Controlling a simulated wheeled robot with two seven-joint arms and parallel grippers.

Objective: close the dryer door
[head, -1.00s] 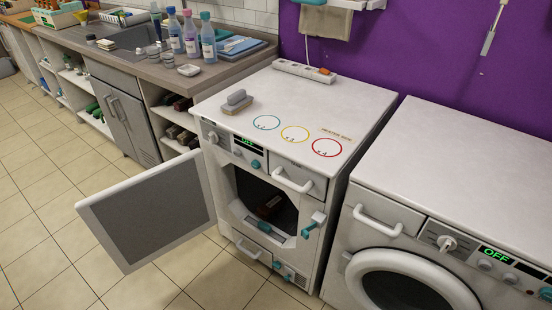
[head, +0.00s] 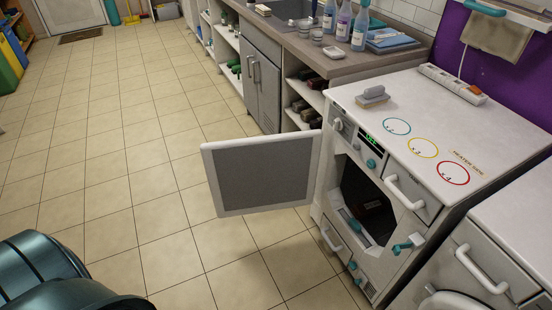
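The dryer (head: 393,180) stands at the right in the head view, with a white top and a dark opening in its front. Its door (head: 262,173), a white-framed panel with a grey inner face, hangs wide open to the left of the opening. Something dark and reddish (head: 371,199) lies inside the drum; I cannot tell what it is. A teal latch handle (head: 408,243) is on the front, right of the opening. A dark teal, shiny part of my own body shows at the bottom left, well apart from the door. Neither gripper is in view.
Tiled floor (head: 140,150) is clear left of and in front of the door. A second white machine (head: 500,245) stands close at the dryer's right. A counter with shelves (head: 300,60) runs behind the door. A grey-beige block (head: 373,97) and a power strip (head: 452,83) lie on the dryer.

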